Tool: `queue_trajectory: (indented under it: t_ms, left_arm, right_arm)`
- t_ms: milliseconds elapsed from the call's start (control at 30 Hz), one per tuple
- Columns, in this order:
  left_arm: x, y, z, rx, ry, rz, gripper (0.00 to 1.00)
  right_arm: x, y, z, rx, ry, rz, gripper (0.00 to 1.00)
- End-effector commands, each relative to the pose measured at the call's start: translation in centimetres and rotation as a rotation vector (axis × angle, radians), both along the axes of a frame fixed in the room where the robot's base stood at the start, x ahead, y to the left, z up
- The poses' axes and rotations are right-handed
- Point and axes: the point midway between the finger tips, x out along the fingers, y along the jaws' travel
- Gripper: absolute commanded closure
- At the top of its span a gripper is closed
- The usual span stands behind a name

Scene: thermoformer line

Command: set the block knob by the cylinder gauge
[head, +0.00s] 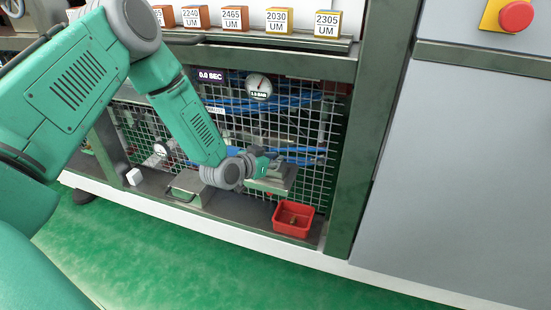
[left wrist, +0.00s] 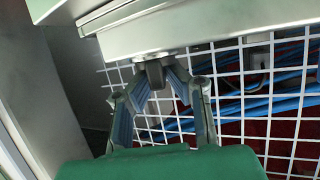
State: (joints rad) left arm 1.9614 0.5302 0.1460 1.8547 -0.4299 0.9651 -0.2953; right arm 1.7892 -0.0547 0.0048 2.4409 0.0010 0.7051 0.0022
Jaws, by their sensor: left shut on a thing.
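My left gripper (head: 264,164) reaches in front of the wire mesh, at a grey metal block (head: 275,182). In the left wrist view its two fingers (left wrist: 162,84) are closed on a small dark knob (left wrist: 155,72) at the edge of the pale metal block (left wrist: 190,34). The knob is hidden behind the gripper in the head view. A round white gauge (head: 259,86) with a red needle and a BAR label hangs above the gripper. A second round gauge (head: 160,149) sits lower left, partly behind my arm. I cannot tell which is the cylinder gauge. My right gripper is out of view.
A red bin (head: 293,219) stands on the ledge right of the gripper. A metal box (head: 189,187) and a small white cube (head: 134,176) are to the left. Blue hoses (left wrist: 262,105) run behind the mesh. Numbered blocks (head: 235,19) line the shelf above.

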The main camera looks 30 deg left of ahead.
Motion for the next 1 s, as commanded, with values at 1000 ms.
queue_trajectory:
  t_ms: [1000]
  left_arm:
    - [-0.4,-0.4,-0.6,-0.003,0.014,0.84,1.0]
  right_arm:
    - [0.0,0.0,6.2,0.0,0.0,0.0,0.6]
